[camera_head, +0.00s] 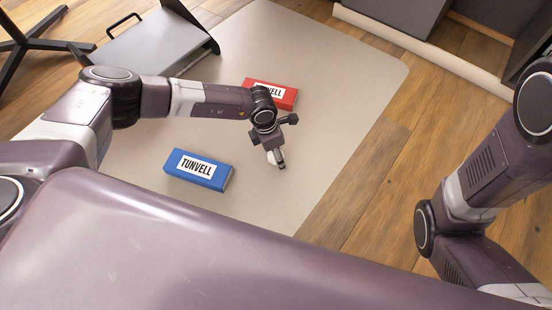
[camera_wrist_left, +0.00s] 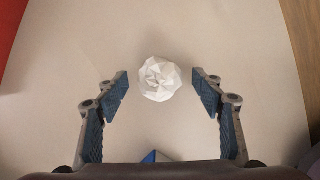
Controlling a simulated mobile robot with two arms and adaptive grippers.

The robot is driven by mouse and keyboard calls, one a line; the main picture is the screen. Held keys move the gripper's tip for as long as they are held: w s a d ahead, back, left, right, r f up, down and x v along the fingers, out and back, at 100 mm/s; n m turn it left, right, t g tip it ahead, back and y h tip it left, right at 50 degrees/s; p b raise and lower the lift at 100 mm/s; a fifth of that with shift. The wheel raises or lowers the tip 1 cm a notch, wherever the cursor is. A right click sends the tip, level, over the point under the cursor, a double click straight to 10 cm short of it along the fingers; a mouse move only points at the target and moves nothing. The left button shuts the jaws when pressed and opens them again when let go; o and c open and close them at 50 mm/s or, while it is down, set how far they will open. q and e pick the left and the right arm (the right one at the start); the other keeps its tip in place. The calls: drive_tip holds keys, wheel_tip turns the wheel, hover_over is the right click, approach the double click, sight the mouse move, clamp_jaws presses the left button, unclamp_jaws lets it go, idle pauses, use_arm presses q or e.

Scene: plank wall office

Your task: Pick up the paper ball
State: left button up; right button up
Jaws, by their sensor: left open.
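The paper ball (camera_wrist_left: 159,78) is white, crumpled and faceted. In the left wrist view it lies on the pale mat, in line with the gap between my left gripper's fingertips. My left gripper (camera_wrist_left: 163,86) is open, with one blue-padded finger on each side of the ball and a visible gap on both sides. I cannot tell how far above the ball the fingers are. In the head view my left gripper (camera_head: 277,160) points down over the mat, and I cannot make out the ball there. My right arm shows at the right, but its gripper is out of view.
A blue TUNVELL box (camera_head: 198,170) lies on the mat (camera_head: 330,75), left of the gripper. A red TUNVELL box (camera_head: 271,94) lies behind it. A grey platform trolley (camera_head: 155,45) stands at the back left. The mat right of the gripper is clear.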

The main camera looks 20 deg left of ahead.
use_arm(q)
drive_tip(key=shift+c, duration=0.6)
drive_tip(key=c, duration=0.7)
drive_tip(key=shift+c, duration=0.2)
